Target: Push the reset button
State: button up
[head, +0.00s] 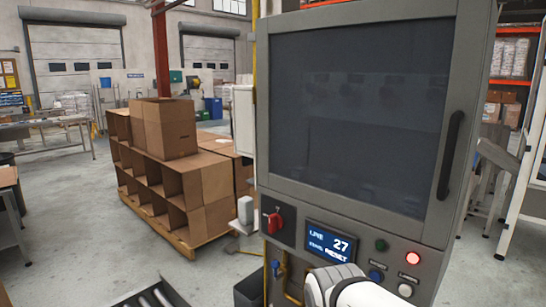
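The control panel (300,222) is the lower front of a grey cabinet. It carries a dark green button (381,245), a lit red button or lamp (413,258), a blue button (376,276) and a white button (405,290). Small label plates sit by the lower buttons, too small to read, so I cannot tell which one is the reset button. A small display (331,241) shows "27" and what looks like "RESET". My white arm shows at the bottom, in front of the panel's lower edge, just left of and below the blue button. My gripper's fingers are not visible.
A red rotary switch (272,222) sticks out left of the display. The cabinet's dark window door (360,110) has a black handle (450,155) on its right. Stacked cardboard boxes (165,130) stand on a pallet at left. A white ladder-like frame (522,180) stands at right.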

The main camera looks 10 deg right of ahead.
aim_at(374, 275)
jog(key=k, duration=0.5)
jog(key=z, duration=1.5)
jog(key=i, duration=0.5)
jog(key=u, duration=1.2)
